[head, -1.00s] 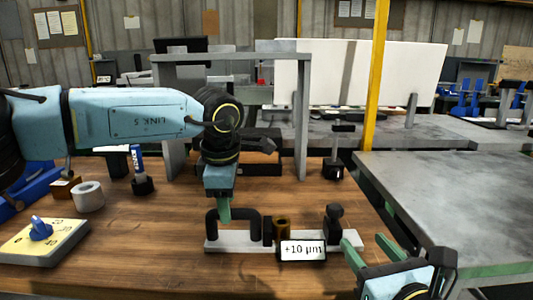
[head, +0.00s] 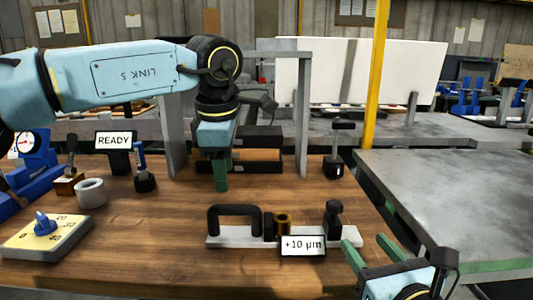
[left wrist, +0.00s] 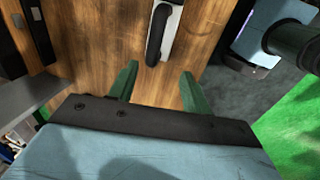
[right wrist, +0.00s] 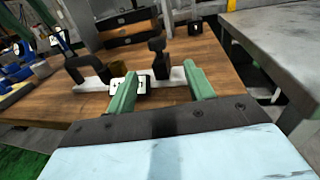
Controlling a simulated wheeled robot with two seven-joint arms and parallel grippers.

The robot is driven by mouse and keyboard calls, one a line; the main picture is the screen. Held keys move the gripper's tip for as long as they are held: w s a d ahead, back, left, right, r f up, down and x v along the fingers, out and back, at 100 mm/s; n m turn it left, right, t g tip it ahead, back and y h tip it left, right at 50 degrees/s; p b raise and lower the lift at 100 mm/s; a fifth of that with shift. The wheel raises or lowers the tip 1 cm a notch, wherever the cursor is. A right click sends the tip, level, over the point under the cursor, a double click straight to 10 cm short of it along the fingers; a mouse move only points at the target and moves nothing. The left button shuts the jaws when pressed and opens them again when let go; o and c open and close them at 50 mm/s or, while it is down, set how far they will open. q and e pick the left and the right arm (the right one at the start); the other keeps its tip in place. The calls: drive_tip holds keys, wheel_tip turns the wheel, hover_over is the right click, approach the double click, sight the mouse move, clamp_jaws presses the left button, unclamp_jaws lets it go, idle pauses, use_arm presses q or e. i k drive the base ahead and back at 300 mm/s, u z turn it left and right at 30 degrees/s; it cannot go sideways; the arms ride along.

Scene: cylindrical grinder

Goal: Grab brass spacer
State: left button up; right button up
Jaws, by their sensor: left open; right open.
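The brass spacer (head: 283,222) is a short brass-coloured cylinder on a pale bar-shaped base (head: 222,241), between a black block and a black post. A "+10 µm" label (head: 303,245) covers its lower front. My left gripper (head: 221,178) is open and empty, pointing down behind and left of the base. In the left wrist view its fingers (left wrist: 160,72) are apart above bare wood. My right gripper (head: 371,248) is open and empty at the front right, right of the base.
A black arched handle (head: 235,210) stands on the base's left end and a black knobbed post (head: 333,219) on its right. A grey ring (head: 91,193), dial box (head: 45,238) and READY sign (head: 115,140) are at left. A grey frame (head: 305,115) stands behind.

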sight(282, 221)
drive_tip(key=k, duration=0.95)
